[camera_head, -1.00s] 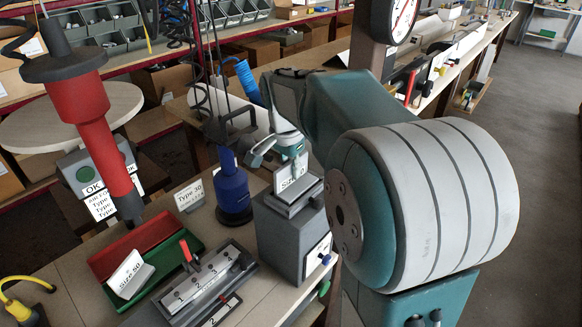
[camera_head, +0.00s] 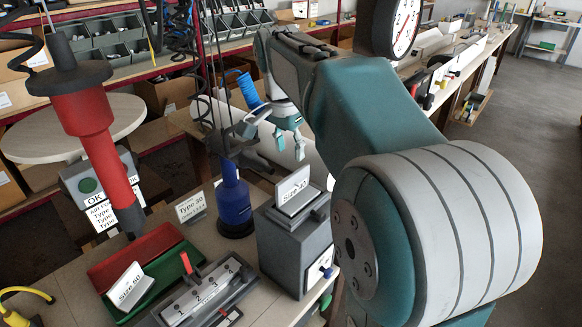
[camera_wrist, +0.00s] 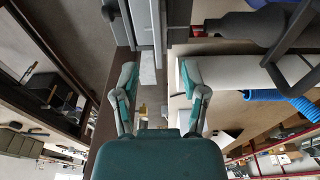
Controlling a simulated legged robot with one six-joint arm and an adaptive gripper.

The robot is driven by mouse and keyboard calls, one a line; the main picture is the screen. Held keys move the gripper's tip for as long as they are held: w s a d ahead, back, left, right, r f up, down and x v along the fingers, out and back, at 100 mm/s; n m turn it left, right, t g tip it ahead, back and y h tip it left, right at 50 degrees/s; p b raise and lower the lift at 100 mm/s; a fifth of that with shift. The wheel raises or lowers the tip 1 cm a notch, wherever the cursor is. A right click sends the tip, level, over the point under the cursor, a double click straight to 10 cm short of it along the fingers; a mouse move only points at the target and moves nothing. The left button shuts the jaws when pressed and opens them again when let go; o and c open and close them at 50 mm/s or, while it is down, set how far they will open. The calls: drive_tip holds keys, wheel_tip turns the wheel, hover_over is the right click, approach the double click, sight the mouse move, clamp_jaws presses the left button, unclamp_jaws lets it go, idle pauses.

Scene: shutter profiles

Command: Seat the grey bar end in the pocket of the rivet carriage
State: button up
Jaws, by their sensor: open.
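My gripper (camera_head: 290,148) is open and empty, above the bench behind the blue tool. Its two fingers stand apart in the wrist view (camera_wrist: 158,72), with nothing between their tips. A long grey fixture (camera_head: 205,292) with a numbered top and a red lever lies at the front of the bench. It looks like the rivet carriage; its pocket cannot be made out. A long pale profile (camera_head: 312,160) lies behind and below my gripper. I cannot tell whether it is the grey bar.
A grey box (camera_head: 292,250) with a "Size 20" sign stands right of the blue tool (camera_head: 234,200). A red and green tray (camera_head: 150,250) lies to the left. A red hanging tool (camera_head: 95,130) is over the bench's left side. The floor at right (camera_head: 500,120) is clear.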

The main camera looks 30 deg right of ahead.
drive_tip(key=shift+a+r, duration=0.2)
drive_tip(key=shift+r, duration=1.2)
drive_tip(key=shift+s+a, duration=0.1)
drive_tip(key=shift+s, duration=0.05)
drive_tip(key=s+a+f+n+t, duration=0.1)
drive_tip(key=s+a+f+n, duration=0.2)
drive_tip(key=s, duration=0.3)
drive_tip(key=s+a+f+n+t+y, duration=0.1)
drive_tip(key=s+a+f+n+t, duration=0.1)
drive_tip(key=s+a+f+n, duration=0.2)
drive_tip(key=s+a+f+n+t, duration=0.2)
drive_tip(key=s+a+f+n, duration=0.2)
drive_tip(key=s+n, duration=0.3)
drive_tip(key=shift+s+f, duration=0.5)
drive_tip(key=shift+s, duration=0.2)
